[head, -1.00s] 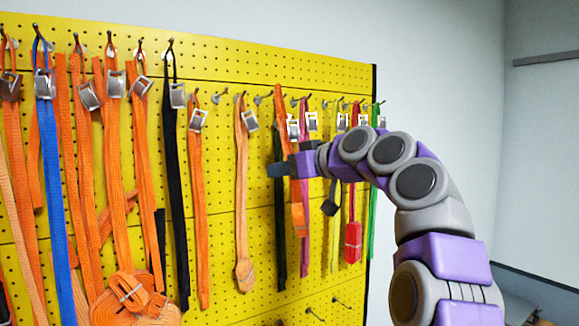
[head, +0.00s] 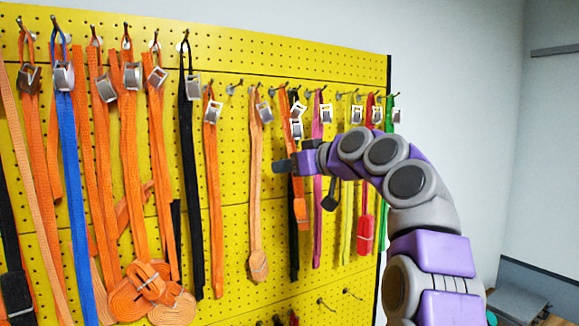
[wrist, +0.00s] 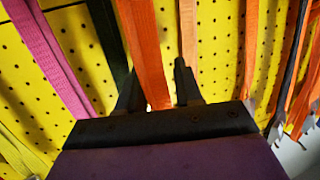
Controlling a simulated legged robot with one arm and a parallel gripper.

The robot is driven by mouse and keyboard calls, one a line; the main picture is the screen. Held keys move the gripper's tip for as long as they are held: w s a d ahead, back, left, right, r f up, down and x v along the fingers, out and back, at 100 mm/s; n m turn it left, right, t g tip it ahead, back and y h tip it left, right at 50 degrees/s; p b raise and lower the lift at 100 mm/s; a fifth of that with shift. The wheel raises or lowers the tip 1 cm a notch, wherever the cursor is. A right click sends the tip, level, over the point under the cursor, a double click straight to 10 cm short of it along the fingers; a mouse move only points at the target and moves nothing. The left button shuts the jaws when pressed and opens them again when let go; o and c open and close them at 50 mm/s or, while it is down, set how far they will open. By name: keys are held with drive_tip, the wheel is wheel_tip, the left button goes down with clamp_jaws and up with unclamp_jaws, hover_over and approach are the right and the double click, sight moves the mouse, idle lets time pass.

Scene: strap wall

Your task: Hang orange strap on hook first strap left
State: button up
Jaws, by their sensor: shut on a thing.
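My gripper (head: 284,166) is in front of the yellow pegboard in the head view. In the wrist view its two dark fingers (wrist: 157,88) stand on either side of an orange strap (wrist: 146,50) and are shut on it. In the head view this orange strap (head: 299,208) hangs down past the gripper, over a dark strap (head: 294,245). Metal buckles (head: 297,129) show just above the gripper. I cannot tell whether the strap's top loop touches a hook. A bare-looking hook (head: 233,88) is on the left, between two hanging orange straps.
The yellow pegboard (head: 235,235) carries several orange straps on the left, a blue strap (head: 75,200) and a black strap (head: 191,200). A magenta strap (head: 317,200), a red strap (head: 367,190) and a green strap hang to the right. Low bare hooks (head: 326,304) stick out below.

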drive_tip(key=shift+a, duration=0.1)
drive_tip(key=o, duration=1.2)
drive_tip(key=shift+a, duration=0.1)
drive_tip(key=shift+c, duration=0.2)
drive_tip(key=b+v, duration=0.3)
drive_tip(key=v, duration=1.4)
drive_tip(key=s+a+f+m+g+h+b, duration=0.2)
drive_tip(key=s+f+b, duration=0.15)
drive_tip(key=f, duration=0.75)
drive_tip(key=s+a+f+m+g+h+b, duration=0.15)
drive_tip(key=s+f, duration=0.35)
drive_tip(key=f, duration=0.6)
drive_tip(key=s+a+f+m+g+h+b, duration=0.1)
drive_tip(key=s+f+m+g+h+b, duration=0.2)
drive_tip(key=f, duration=0.9)
drive_tip(key=s+d+f+m+g+h+b, duration=0.1)
drive_tip(key=s+d+f+b, duration=0.1)
drive_tip(key=s+f, duration=0.7)
drive_tip(key=s+d+f+m+g+h+b, duration=0.1)
drive_tip(key=s+d+f, duration=0.4)
drive_tip(key=s+f, duration=0.5)
drive_tip(key=s+d+f+m+g+h+b, duration=0.1)
drive_tip(key=s+d+f+g+h+b, duration=0.2)
drive_tip(key=s+f, duration=0.6)
wheel_tip(320, 180, down, 5)
drive_tip(key=shift+s+d+f+b, duration=0.15)
drive_tip(key=shift+s+d+b, duration=0.2)
drive_tip(key=shift+d+b, duration=0.65)
